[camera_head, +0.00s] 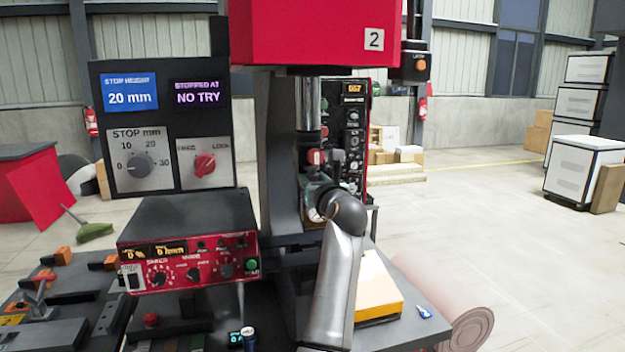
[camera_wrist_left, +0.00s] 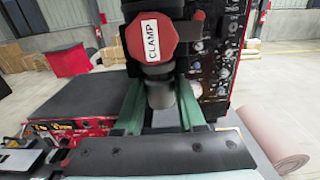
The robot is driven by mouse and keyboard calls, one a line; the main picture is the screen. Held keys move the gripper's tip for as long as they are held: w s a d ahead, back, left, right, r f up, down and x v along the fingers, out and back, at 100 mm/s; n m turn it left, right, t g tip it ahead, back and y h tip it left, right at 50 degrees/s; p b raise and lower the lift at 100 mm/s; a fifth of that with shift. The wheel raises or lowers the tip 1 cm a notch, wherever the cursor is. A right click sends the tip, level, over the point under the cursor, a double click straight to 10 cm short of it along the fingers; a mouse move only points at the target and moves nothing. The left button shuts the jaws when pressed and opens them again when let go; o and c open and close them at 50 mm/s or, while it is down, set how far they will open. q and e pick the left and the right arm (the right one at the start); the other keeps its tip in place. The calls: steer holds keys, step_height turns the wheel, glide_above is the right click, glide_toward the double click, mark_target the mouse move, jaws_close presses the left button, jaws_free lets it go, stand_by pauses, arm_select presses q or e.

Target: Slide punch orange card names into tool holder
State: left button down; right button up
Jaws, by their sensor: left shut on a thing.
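My left gripper (camera_head: 320,198) is at the press ram, under the red clamp knob (camera_head: 316,157). In the left wrist view its green fingers (camera_wrist_left: 160,114) are shut on a dark grey cylindrical punch (camera_wrist_left: 160,95). The red knob marked CLAMP (camera_wrist_left: 149,38) is on the tool holder just above the punch. The knob hides the punch's top, so I cannot tell whether it is inside the holder. No readable orange card shows; a pale-topped block with orange-yellow sides (camera_head: 378,290) lies right of my arm. My right gripper is not in view.
The press's red head (camera_head: 320,35) marked 2 is above. A red control box (camera_head: 190,264) and a stop-height panel (camera_head: 165,130) reading 20 mm and NO TRY stand left. Orange-ended tools (camera_head: 62,256) lie at far left. A pink roll (camera_head: 468,328) is at right.

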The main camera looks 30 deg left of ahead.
arm_select(q)
steer(key=shift+x, duration=1.15)
steer(key=shift+c, duration=2.4)
jaws_free()
steer(key=shift+o, duration=0.3)
steer(key=shift+f, duration=0.1)
